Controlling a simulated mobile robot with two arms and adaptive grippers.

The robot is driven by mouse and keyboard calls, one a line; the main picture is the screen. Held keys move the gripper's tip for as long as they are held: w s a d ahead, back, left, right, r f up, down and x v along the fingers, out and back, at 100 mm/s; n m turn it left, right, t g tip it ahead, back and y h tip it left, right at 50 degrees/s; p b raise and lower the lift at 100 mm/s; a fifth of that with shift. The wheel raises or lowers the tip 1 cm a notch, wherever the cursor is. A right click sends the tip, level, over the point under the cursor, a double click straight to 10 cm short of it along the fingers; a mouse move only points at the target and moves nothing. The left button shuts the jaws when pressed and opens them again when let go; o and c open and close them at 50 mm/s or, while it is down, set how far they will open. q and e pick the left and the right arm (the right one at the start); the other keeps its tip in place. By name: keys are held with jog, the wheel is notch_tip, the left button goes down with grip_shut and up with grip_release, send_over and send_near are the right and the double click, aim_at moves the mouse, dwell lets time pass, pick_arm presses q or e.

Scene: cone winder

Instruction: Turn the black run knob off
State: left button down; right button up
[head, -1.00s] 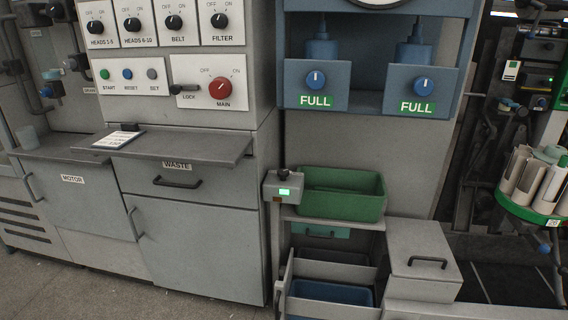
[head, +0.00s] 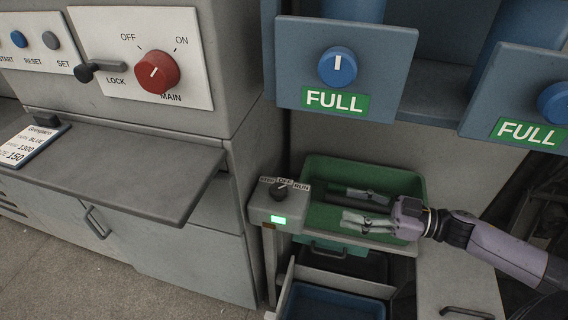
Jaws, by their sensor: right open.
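The black run knob (head: 279,191) sits on top of a small grey box (head: 262,207) at the lower middle of the head view. Labels behind the knob read OFF and RUN; a third at the left is hard to read. Its pointer mark seems to lean up and right, but the exact setting is too small to tell. A green light (head: 278,220) glows on the box's front. My right gripper (head: 338,204) is open and empty, over the green bin, right of the knob and apart from it. Its fingers point left toward the box. My left gripper is not in view.
The green bin (head: 408,181) stands right beside the knob box. A grey shelf (head: 120,172) juts out at the left, below the red MAIN knob (head: 158,72). Blue FULL knob panels (head: 300,58) hang above. A blue bin (head: 330,303) sits below.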

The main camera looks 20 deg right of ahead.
jog(key=b, duration=0.1)
send_near(278, 188)
jog(key=shift+g, duration=0.3)
jog(key=x, duration=0.8)
jog(key=shift+w+a+f, duration=0.1)
jog(key=shift+w+a, duration=0.05)
jog(key=shift+w, duration=0.15)
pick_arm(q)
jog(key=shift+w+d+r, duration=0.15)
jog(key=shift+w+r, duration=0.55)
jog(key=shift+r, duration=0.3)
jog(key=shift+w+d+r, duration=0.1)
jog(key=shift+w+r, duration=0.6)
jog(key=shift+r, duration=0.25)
pick_arm(e)
jog(key=shift+w+a, duration=0.35)
jog(key=shift+a, duration=0.2)
jog(key=shift+c, duration=0.3)
jog(key=c, duration=1.1)
